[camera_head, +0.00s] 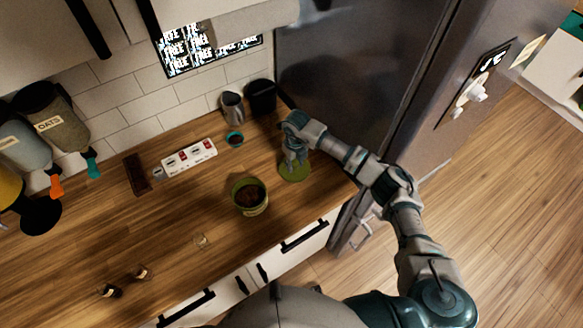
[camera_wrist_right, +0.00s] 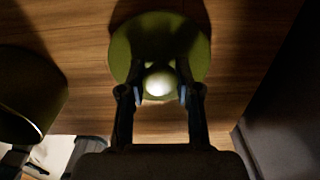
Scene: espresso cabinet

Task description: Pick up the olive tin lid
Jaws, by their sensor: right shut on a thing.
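The olive tin lid (camera_head: 294,173) is a flat green disc at the right end of the wooden counter. My right gripper (camera_head: 293,160) is above it, shut on it. In the right wrist view the lid (camera_wrist_right: 128,48) fills the upper middle, and a pale, shiny round knob (camera_wrist_right: 160,82) sits between the fingertips of my right gripper (camera_wrist_right: 160,93). I cannot tell whether the lid is touching the counter. The open olive tin (camera_head: 263,207) with dark brown contents stands left of the lid. It also shows at the left of the right wrist view (camera_wrist_right: 28,95). My left gripper is not in view.
A fridge (camera_head: 350,60) bounds the right. Small items lie at the front left; the counter's middle is mostly clear.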

